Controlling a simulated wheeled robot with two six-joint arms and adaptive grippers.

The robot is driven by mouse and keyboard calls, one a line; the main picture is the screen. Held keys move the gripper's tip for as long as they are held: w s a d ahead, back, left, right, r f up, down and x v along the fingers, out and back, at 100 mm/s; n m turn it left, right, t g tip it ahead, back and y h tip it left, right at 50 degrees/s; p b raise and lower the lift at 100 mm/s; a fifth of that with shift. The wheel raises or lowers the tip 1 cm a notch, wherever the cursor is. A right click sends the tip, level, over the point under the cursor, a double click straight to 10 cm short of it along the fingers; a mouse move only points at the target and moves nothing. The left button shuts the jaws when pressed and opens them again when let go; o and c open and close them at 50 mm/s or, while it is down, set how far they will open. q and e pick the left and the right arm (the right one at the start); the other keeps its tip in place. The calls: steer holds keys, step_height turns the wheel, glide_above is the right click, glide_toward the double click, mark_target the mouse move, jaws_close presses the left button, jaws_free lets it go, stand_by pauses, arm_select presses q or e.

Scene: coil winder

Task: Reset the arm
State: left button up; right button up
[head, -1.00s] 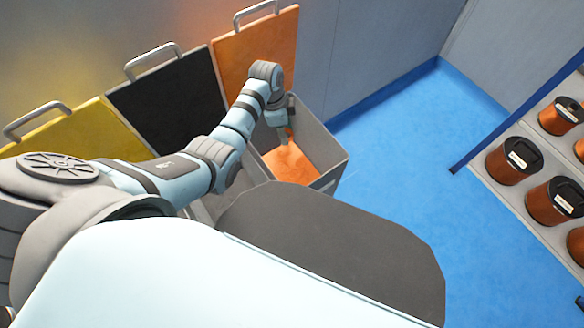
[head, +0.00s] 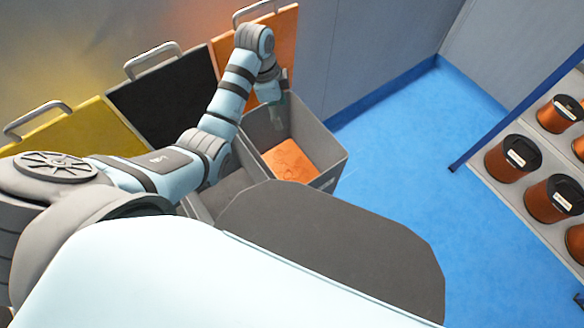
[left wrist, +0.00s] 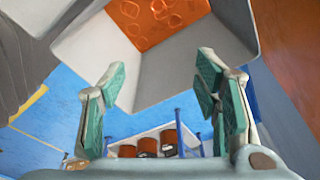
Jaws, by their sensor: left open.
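My left arm (head: 225,100) reaches from the left over an open grey bin (head: 335,150) with an orange bottom (head: 290,158). My left gripper (head: 277,108) hangs at the bin's back part, near its orange lid, and is small and partly blurred in the head view. In the left wrist view the left gripper (left wrist: 160,72) has its green-padded fingers wide apart with nothing between them. The bin's pale wall (left wrist: 165,75) and orange bottom (left wrist: 158,18) show beyond the fingers. My right gripper is not recognisable in any view.
Yellow (head: 75,145), black (head: 170,98) and orange (head: 282,50) lids with handles stand along the wall. A shelf with several copper-coloured spools (head: 552,200) stands at the right. The blue floor (head: 410,150) between is clear.

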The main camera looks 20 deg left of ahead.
arm_select(q)
step_height(320, 180, up, 3)
steer(key=shift+s+a+f, duration=0.1)
steer(key=shift+a, duration=0.05)
stand_by(0.4)
step_height(320, 180, down, 12)
steer(key=d, duration=0.1)
steer(key=shift+w+d, duration=0.25)
steer(key=shift+w, duration=0.05)
